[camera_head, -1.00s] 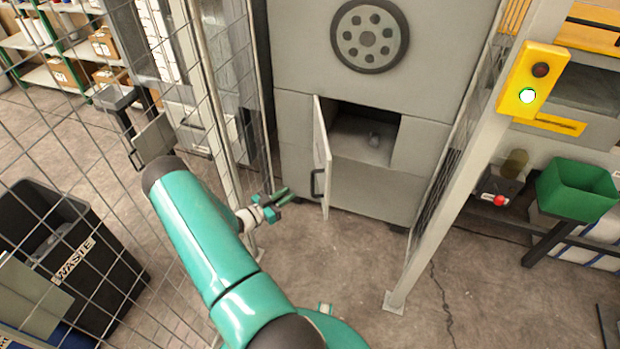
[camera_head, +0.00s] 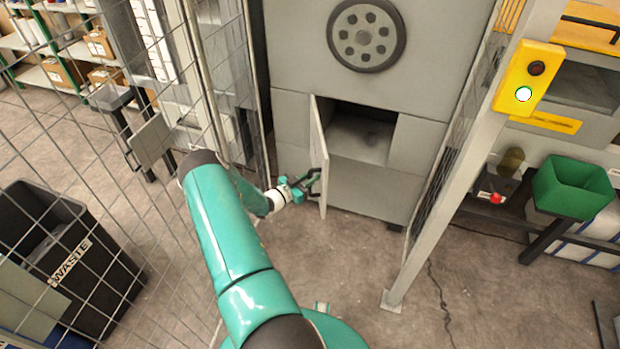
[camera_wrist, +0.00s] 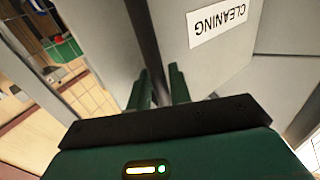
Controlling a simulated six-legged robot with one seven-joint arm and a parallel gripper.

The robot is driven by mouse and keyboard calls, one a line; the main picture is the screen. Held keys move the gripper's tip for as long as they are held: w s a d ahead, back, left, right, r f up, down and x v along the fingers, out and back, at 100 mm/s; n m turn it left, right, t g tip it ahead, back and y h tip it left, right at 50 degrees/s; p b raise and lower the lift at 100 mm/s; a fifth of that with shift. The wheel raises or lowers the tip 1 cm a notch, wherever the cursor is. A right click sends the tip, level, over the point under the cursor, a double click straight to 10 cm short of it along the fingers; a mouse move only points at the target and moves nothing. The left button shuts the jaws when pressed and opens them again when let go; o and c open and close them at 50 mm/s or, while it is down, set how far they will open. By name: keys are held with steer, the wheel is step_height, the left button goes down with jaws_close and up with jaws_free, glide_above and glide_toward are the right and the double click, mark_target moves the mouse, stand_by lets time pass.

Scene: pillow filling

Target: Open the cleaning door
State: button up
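The cleaning door (camera_head: 318,160) is a pale grey panel on the left of the machine's lower opening. It stands swung outward, with a dark opening (camera_head: 360,135) to its right. A black loop handle (camera_head: 318,186) is on its outer face. My gripper (camera_head: 308,184) is at the handle from the left. In the wrist view, my two green fingers (camera_wrist: 159,88) are apart, with a dark bar between them; whether they touch it is hard to tell. A white label reading CLEANING (camera_wrist: 217,22) shows upside down on a grey surface there.
A wire mesh fence (camera_head: 215,95) stands left and a grey post (camera_head: 450,165) right, with a yellow box (camera_head: 528,78) on it. A black waste bin (camera_head: 65,250) stands beyond the mesh. The floor before the machine (camera_head: 340,260) is clear.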

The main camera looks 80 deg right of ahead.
jaws_close()
steer(key=w+a, duration=0.1)
steer(key=w, duration=0.8)
steer(key=shift+w, duration=0.2)
jaws_free()
